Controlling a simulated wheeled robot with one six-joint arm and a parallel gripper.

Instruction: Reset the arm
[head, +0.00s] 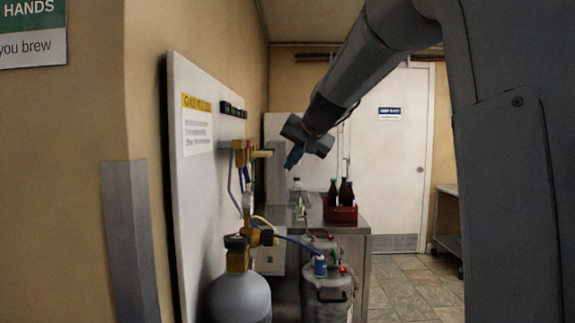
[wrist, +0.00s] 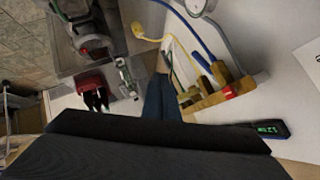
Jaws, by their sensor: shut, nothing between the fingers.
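My gripper (head: 294,157) hangs in mid-air at the end of my arm in the head view, in front of the white gas panel's right side and above the steel bench. Its blue fingertips are together with nothing between them. In the wrist view my gripper's blue fingers (wrist: 160,98) point toward the brass manifold (wrist: 215,92) and hoses, apart from them as far as I can tell. The dark wrist body covers the bottom of that view.
A gas cylinder (head: 240,297) stands below the white panel (head: 200,190). Steel kegs (head: 328,292) stand beside it. The tiled floor (head: 420,290) at right is clear.

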